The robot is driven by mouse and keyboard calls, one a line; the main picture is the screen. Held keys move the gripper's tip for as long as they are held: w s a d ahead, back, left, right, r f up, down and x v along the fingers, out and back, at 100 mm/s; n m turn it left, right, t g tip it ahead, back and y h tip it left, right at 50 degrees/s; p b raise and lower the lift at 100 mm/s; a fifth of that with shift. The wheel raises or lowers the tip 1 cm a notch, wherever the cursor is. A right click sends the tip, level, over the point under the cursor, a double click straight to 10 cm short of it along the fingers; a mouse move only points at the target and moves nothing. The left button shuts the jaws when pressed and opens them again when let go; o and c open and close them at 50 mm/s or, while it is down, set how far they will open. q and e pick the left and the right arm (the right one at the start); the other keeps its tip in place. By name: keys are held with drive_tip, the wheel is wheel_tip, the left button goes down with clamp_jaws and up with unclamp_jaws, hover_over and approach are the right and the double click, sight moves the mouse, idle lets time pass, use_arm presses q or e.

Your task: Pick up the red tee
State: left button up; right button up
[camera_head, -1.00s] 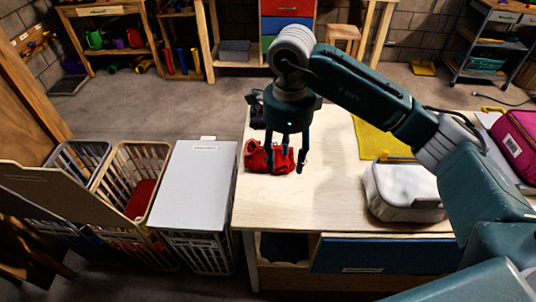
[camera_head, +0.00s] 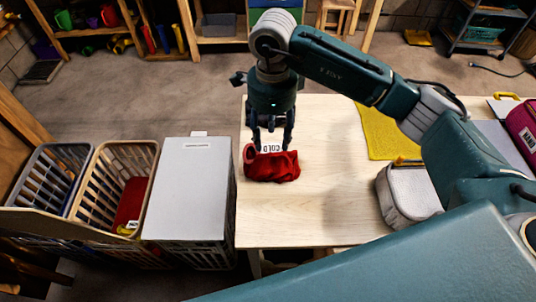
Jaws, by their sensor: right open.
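The red tee (camera_head: 272,168) lies crumpled in a small heap on the left part of the pale wooden table, near its left edge. My right gripper (camera_head: 272,146) points down at the tee from above, its fingers apart at the heap's far side. I cannot tell whether the fingertips touch the cloth. My left gripper is not in view.
Left of the table stand a lidded hamper (camera_head: 188,190) and open baskets (camera_head: 115,185), one with red cloth inside. A yellow cloth (camera_head: 386,132), a light grey zipped bag (camera_head: 405,195) and a magenta bag (camera_head: 522,125) lie to the right. The table's middle is clear.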

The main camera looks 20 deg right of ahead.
sight(270, 155)
drive_tip(key=shift+s+f+p, duration=0.2)
drive_tip(key=shift+f+p, duration=0.15)
drive_tip(key=shift+f, duration=0.85)
drive_tip(key=f+p, duration=0.1)
drive_tip(key=f, duration=0.1)
drive_tip(key=f+p, duration=0.1)
drive_tip(key=f, duration=0.1)
drive_tip(key=shift+w+a+f+p, duration=0.2)
drive_tip(key=shift+p, duration=0.15)
drive_tip(key=shift+f, duration=0.4)
drive_tip(key=shift+w, duration=0.1)
drive_tip(key=shift+c, duration=0.2)
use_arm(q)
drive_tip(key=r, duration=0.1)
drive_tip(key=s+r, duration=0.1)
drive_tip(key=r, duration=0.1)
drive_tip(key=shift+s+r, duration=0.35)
use_arm(e)
clamp_jaws()
